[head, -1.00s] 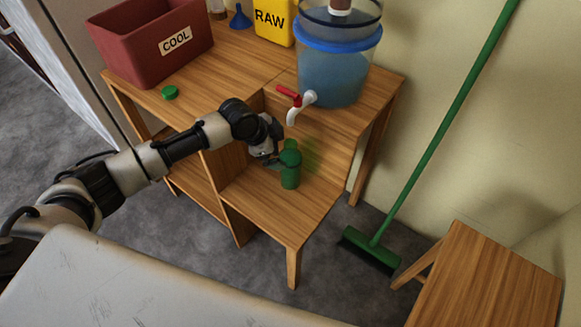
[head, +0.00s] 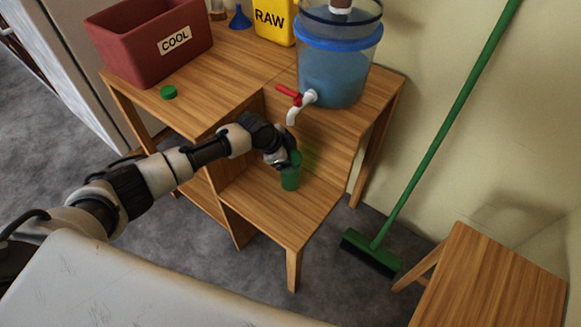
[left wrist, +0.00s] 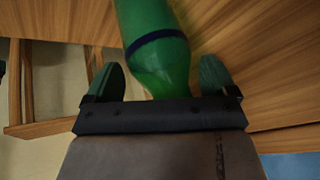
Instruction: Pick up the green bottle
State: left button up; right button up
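The green bottle (head: 290,182) stands upright on the lower shelf of the wooden stand, below the dispenser's tap. My left gripper (head: 287,161) is at its upper part and hides some of it in the head view. In the left wrist view the bottle (left wrist: 160,62), with a dark blue band, lies between the two green-tipped fingers (left wrist: 160,80). The fingers are spread, with a narrow gap seen on each side of the bottle. My right gripper is in neither view.
Above the shelf stands a water dispenser (head: 332,75) with a red-handled tap (head: 297,99). A red COOL bin (head: 145,45), a green cap (head: 169,92) and a yellow RAW container (head: 273,22) are on the top. A green broom (head: 372,250) leans at right, near a wooden stool (head: 490,285).

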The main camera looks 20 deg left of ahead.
pick_arm(q)
jog(key=c, duration=1.2)
jog(key=shift+c, duration=0.9)
jog(key=shift+r, duration=0.1)
